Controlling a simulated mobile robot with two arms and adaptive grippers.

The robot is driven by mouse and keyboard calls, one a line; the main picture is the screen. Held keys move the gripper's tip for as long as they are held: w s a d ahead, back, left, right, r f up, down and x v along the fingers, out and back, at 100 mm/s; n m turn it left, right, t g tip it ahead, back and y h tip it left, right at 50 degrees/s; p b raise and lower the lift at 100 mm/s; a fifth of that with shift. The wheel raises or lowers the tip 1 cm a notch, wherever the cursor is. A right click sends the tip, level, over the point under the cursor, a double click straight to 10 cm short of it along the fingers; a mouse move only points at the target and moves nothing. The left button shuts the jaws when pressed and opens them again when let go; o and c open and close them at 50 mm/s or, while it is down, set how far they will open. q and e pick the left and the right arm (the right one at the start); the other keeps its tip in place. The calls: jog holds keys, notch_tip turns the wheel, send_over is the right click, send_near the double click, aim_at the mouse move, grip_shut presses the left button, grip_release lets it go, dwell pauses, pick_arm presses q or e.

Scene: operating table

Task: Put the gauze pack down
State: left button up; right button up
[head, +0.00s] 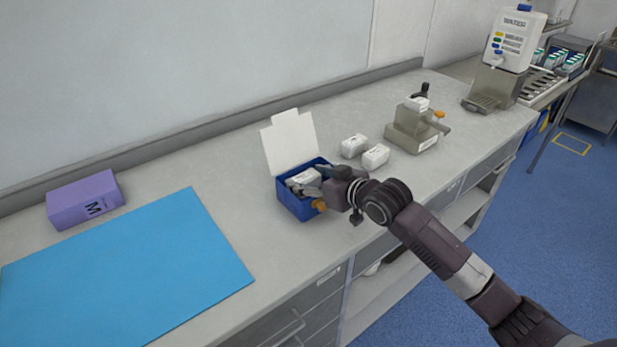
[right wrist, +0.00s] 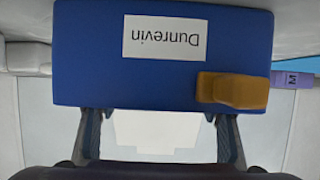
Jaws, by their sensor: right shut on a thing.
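A white gauze pack (head: 304,177) is inside the open blue box (head: 295,208) on the counter, its top showing above the rim. My right gripper (head: 307,182) reaches into the box from the right, with its fingers on either side of the pack, shut on it. In the right wrist view, the box front (right wrist: 90,60) with its "Dunrevin" label hides the fingertips and the pack. My left gripper is not in view.
The box has a raised white lid (head: 289,143) and an orange latch (head: 319,205). Two white packs (head: 354,146) (head: 375,156) lie right of it, before a grey device (head: 415,130). A blue mat (head: 130,270) and purple box (head: 85,200) lie left.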

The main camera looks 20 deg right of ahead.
jog(key=o, duration=0.9)
jog(key=shift+f, duration=0.1)
jog(key=shift+r, duration=0.2)
jog(key=b+v, duration=0.1)
jog(key=v, duration=0.9)
jog(key=shift+s+d, duration=0.1)
jog(key=shift+s, duration=0.1)
jog(key=shift+v, duration=0.8)
